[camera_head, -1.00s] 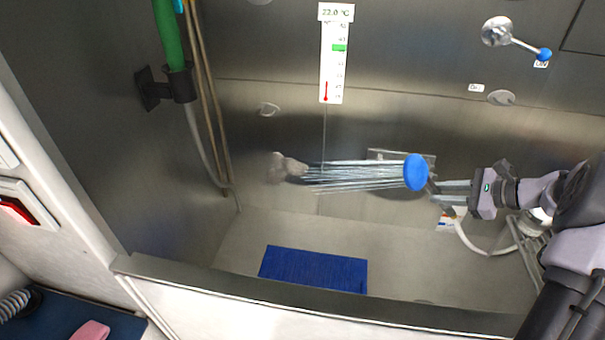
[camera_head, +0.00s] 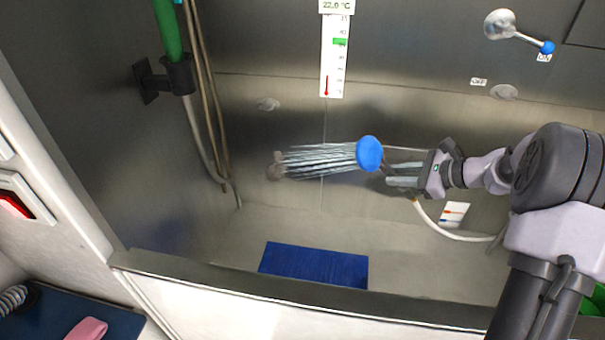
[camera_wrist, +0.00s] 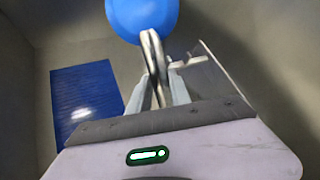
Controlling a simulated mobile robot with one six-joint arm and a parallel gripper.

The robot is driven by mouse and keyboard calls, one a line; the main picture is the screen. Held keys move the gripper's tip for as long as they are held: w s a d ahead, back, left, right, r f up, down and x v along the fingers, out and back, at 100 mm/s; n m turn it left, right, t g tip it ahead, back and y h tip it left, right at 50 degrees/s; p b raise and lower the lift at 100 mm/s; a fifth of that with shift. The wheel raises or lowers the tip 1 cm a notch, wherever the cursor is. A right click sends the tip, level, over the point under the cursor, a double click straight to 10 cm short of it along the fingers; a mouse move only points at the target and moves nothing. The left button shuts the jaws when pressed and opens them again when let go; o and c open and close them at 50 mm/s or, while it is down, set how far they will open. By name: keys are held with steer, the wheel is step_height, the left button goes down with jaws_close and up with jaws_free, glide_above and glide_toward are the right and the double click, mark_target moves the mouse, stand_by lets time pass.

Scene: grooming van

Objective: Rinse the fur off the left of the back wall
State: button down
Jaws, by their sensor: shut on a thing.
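My gripper (camera_head: 396,175) is shut on the handle of a blue shower head (camera_head: 369,154), held over the tub at the right of its middle. The shower head also shows in the wrist view (camera_wrist: 142,14), just past the fingers. Water sprays from it to the left. The spray reaches a small grey-brown clump of fur (camera_head: 277,166) on the left of the back wall (camera_head: 240,140). The spray partly covers the fur's right side. A pale hose (camera_head: 440,229) hangs below my gripper.
A blue mat (camera_head: 313,265) lies on the tub floor, with the tub's front rim (camera_head: 250,290) before it. A thermometer strip (camera_head: 335,55) and a lever with a blue knob (camera_head: 520,30) are on the back wall. A green dryer hose (camera_head: 168,30) hangs at left.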

steer(key=shift+d, duration=0.1)
stand_by(0.3)
steer(key=shift+s+d, duration=0.15)
steer(key=shift+d, duration=0.4)
steer(key=shift+a, duration=0.1)
steer(key=shift+a, duration=0.6)
steer(key=shift+d, duration=0.1)
steer(key=shift+d, duration=0.6)
